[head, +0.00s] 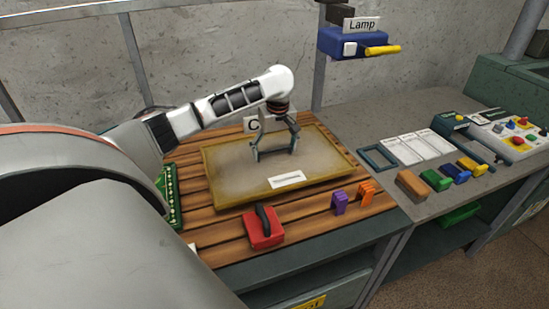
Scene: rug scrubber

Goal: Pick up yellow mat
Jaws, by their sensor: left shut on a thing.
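The yellow mat (225,185) is a flat tan rectangle with a yellow border, lying on the wooden slatted top of the workbench. A small white label is near its front edge. My left arm reaches in from the left, and my left gripper (276,153) points down over the back middle part of the mat. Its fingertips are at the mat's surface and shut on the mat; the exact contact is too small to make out. My right gripper is not in view.
A red block with a black handle (264,229), a purple piece (339,202) and an orange piece (366,192) stand in front of the mat. A green board (175,197) is at left. The grey table (375,125) at right holds several colored blocks and a control panel.

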